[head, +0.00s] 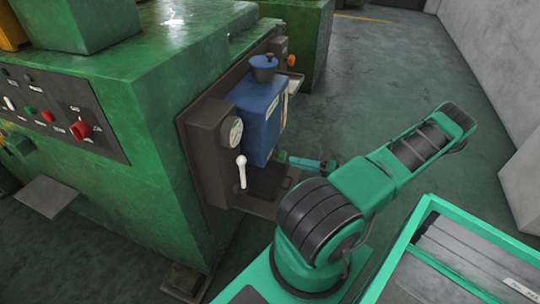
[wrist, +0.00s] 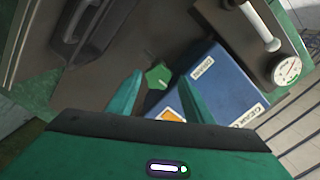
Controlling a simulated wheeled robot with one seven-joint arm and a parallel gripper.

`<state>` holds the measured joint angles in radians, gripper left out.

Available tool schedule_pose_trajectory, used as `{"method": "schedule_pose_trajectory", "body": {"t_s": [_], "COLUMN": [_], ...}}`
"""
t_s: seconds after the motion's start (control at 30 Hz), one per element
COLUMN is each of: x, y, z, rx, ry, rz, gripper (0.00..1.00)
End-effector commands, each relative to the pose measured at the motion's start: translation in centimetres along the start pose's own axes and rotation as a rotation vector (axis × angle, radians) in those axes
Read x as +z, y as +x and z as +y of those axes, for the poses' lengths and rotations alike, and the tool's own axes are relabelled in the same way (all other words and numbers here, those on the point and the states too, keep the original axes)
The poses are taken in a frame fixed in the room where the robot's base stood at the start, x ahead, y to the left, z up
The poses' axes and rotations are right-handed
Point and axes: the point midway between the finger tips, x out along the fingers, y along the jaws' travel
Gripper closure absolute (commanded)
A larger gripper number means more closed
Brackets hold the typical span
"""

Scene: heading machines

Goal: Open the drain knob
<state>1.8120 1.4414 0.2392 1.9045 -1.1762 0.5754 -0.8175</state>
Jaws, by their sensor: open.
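The drain knob, a small green lobed knob (wrist: 157,76), shows in the wrist view beside the lower part of the blue tank (wrist: 215,85). My gripper (wrist: 160,88) is open, with one green finger on each side of the knob in the picture. The knob appears a little beyond the fingertips, and I see no contact. In the head view, the blue tank (head: 262,115) is on the side of the green machine, and my gripper (head: 291,160) is low at its right. The knob cannot be told apart from my gripper there.
A white-tipped lever (head: 241,170) and a round gauge (head: 235,131) are left of the tank. A dark tray (head: 262,207) lies below it. The green machine (head: 165,150) stands at left.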

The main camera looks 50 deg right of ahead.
Motion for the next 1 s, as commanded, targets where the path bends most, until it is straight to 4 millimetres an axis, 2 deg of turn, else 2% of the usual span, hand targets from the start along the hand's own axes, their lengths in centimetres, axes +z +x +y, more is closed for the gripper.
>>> {"method": "schedule_pose_trajectory", "body": {"t_s": [0.1, 0.23, 0.7, 0.83, 1.0], "x": [-0.3, -0.3, -0.7, -0.7, -0.8], "y": [-0.3, 0.4, 8.0, 9.3, 10.2], "z": [0.3, 0.4, 0.3, 0.3, 0.3], "rx": [-0.007, -0.009, -0.008, -0.007, -0.006], "ry": [-0.012, -0.013, -0.012, -0.012, -0.012], "rz": [0.044, 0.052, 0.048, 0.049, 0.049], "gripper": [0.53, 0.53, 0.53, 0.53, 0.53]}}
